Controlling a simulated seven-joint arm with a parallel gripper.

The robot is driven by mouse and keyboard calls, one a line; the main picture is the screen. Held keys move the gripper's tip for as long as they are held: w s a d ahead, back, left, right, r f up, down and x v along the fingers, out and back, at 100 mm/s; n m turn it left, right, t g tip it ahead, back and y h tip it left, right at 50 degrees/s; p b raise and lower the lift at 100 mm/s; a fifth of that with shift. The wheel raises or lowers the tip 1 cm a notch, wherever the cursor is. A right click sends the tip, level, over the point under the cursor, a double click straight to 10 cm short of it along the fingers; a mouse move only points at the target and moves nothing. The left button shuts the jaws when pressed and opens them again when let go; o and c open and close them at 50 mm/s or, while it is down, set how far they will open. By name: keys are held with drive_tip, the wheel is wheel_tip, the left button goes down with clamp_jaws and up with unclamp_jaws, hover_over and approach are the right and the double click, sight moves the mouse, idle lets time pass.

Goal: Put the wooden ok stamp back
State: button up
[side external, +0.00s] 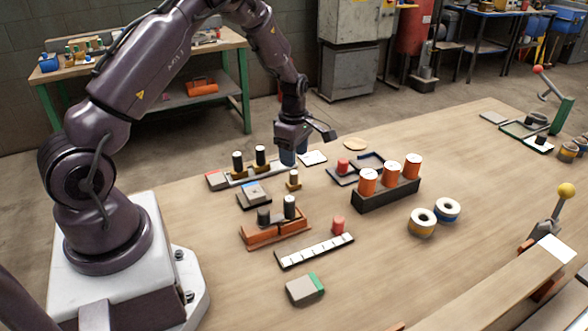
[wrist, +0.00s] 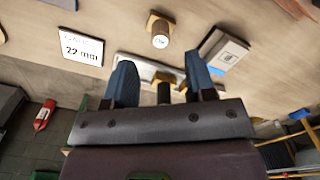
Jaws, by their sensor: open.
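A small wooden stamp (side external: 293,180) with a round handle stands upright on the table; I take it for the ok stamp. In the wrist view the stamp (wrist: 160,38) shows a pale, marked handle top, too small to read surely. A pale metal rack (side external: 236,181) behind it to the left holds two black-handled stamps (side external: 238,162). In the wrist view, part of the rack and one dark handle (wrist: 164,93) show between my fingers. My gripper (side external: 295,155) is open and empty, above the table beyond the stamp; its blue fingers (wrist: 160,70) point down, apart from it.
A grey labelled box (side external: 254,196) lies left of the stamp. A white "22 mm" card (wrist: 81,47) lies near it. An orange rack (side external: 275,234) with dark cylinders stands in front, and a black rack (side external: 386,196) with orange cylinders to the right.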

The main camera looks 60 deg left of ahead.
wheel_tip(320, 180, up, 5)
wheel_tip(320, 180, up, 10)
drive_tip(key=m+t, duration=0.2)
drive_tip(key=m, duration=0.4)
hover_over(294, 172)
drive_tip(key=s+d, duration=0.2)
drive_tip(key=d, duration=0.4)
drive_tip(key=s+d+r+m, duration=0.4)
drive_tip(key=d+r+m, duration=0.1)
drive_tip(key=r, duration=0.1)
drive_tip(key=s+d+r+m+t, duration=0.1)
drive_tip(key=s+d+r+m, duration=0.1)
drive_tip(key=s+m, duration=0.5)
drive_tip(key=s+d+r+m+t, duration=0.2)
drive_tip(key=s+d+r+m, duration=0.1)
drive_tip(key=s+d+m, duration=0.2)
drive_tip(key=shift+s+d+r+m+t, duration=0.3)
drive_tip(key=shift+s+m, duration=0.6)
drive_tip(key=shift+s, duration=0.35)
